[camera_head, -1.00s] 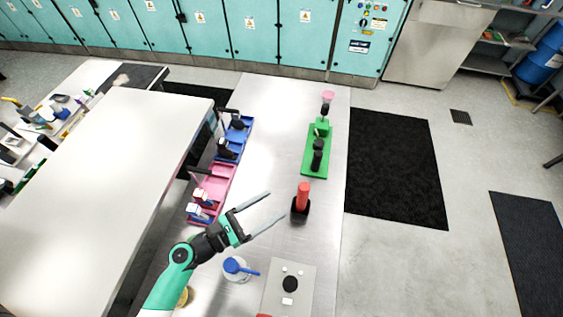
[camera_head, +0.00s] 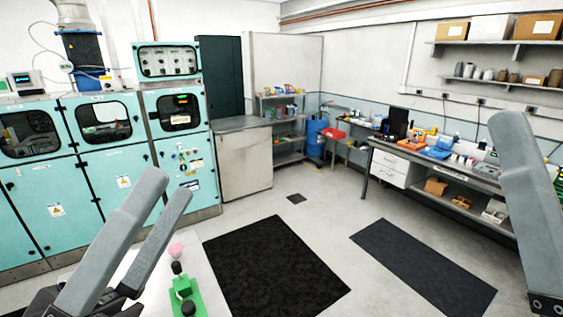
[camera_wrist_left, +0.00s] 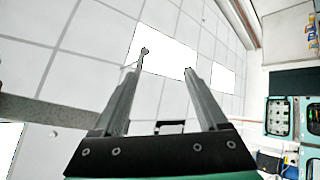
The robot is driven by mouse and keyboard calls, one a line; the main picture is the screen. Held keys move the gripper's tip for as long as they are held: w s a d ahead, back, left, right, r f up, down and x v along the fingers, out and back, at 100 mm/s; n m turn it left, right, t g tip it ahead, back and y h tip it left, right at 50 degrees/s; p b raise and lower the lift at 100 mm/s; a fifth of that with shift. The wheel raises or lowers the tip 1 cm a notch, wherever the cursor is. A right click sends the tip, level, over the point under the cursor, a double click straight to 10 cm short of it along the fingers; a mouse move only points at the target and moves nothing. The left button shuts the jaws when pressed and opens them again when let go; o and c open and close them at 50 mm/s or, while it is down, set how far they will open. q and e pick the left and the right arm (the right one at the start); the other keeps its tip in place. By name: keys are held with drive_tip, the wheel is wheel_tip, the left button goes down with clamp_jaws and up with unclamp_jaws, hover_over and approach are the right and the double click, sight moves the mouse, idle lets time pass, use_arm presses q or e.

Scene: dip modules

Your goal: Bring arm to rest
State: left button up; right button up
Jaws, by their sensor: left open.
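My left gripper (camera_head: 172,187) is raised close to the head camera at the lower left of the head view. Its two long grey fingers are apart with nothing between them. In the left wrist view the gripper (camera_wrist_left: 166,62) points toward the white ceiling panels, its fingers spread and empty. At the right edge of the head view a large grey finger (camera_head: 527,190) shows, which looks like part of my right gripper. Only that one finger is visible, so its opening cannot be judged. Most of both arms is out of view.
The metal table (camera_head: 208,277) shows at the bottom left, with a green holder (camera_head: 183,288) bearing dark upright parts and a pink piece (camera_head: 175,250). Teal cabinets (camera_head: 105,170) stand behind. Black mats (camera_head: 270,265) lie on open floor. A workbench (camera_head: 455,180) stands at right.

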use_arm(q)
drive_tip(key=s+a+r+m+t+y, duration=0.45)
drive_tip(key=a+r+m+y, duration=0.25)
drive_tip(key=y, duration=0.5)
wheel_tip(320, 180, up, 13)
drive_tip(key=p, duration=1.3)
wheel_tip(320, 180, down, 25)
drive_tip(key=b, duration=2.5)
drive_tip(key=shift+w+a+f+t+h, duration=0.15)
drive_tip(key=shift+w+f+t+h, duration=0.05)
drive_tip(key=shift+w+t+h, duration=0.2)
